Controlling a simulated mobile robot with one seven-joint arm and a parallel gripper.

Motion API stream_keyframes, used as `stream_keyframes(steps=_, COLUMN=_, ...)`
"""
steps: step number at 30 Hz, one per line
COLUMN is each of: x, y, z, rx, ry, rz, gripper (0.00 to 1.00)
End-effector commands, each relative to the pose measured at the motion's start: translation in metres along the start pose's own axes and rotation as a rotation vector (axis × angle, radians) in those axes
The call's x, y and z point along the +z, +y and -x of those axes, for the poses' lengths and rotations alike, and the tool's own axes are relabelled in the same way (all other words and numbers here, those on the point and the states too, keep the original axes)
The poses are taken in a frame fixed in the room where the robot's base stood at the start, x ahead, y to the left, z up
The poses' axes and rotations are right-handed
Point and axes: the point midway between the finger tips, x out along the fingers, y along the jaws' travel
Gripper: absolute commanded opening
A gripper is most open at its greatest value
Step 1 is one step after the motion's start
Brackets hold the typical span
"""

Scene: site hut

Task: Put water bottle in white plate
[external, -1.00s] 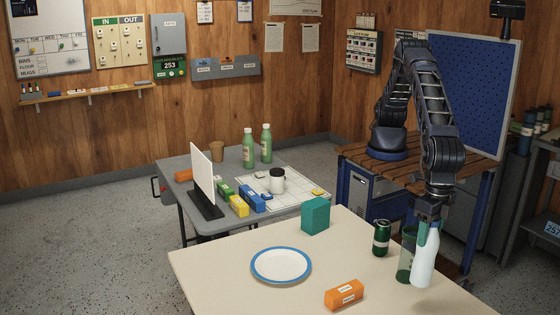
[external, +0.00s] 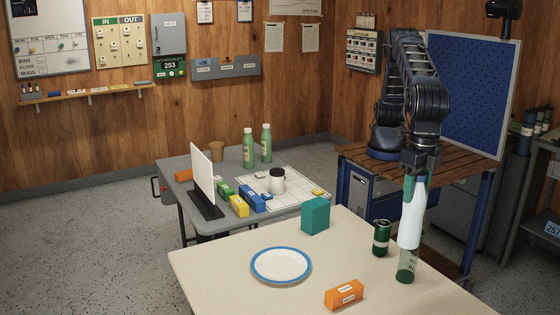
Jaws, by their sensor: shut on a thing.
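The white plate (external: 280,265) with a blue rim lies flat and empty on the table, to the left of the bottle.
A dark green can (external: 381,238) stands between the plate and the tumbler. A teal box (external: 315,216) stands behind the plate, and an orange box (external: 344,294) lies in front right. A grey table (external: 180,170) with bottles and boxes stands behind. The cream table's left part is clear.

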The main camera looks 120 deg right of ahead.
Motion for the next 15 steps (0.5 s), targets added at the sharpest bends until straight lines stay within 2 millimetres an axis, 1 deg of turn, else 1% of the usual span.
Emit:
stream_keyframes(steps=1, x=0.018, y=0.014, z=0.002, rx=0.001, ry=0.001, rz=-0.012, gripper=0.0)
stream_keyframes(steps=5, x=0.064, y=0.046, z=0.003, rx=0.001, ry=0.001, rz=-0.031, gripper=0.0)
stream_keyframes(steps=6, x=0.078, y=0.056, z=0.003, rx=0.001, ry=0.001, rz=-0.036, gripper=0.0)
stream_keyframes(steps=11, x=0.137, y=0.09, z=0.003, rx=0.0, ry=0.0, rz=-0.058, gripper=0.0)
stream_keyframes(steps=12, x=0.152, y=0.098, z=0.004, rx=0.0, ry=0.0, rz=-0.064, gripper=0.0)
stream_keyframes(steps=14, x=0.175, y=0.109, z=0.004, rx=0.001, ry=0.0, rz=-0.072, gripper=0.0)
stream_keyframes(steps=15, x=0.191, y=0.116, z=0.005, rx=0.001, ry=0.0, rz=-0.079, gripper=0.0)
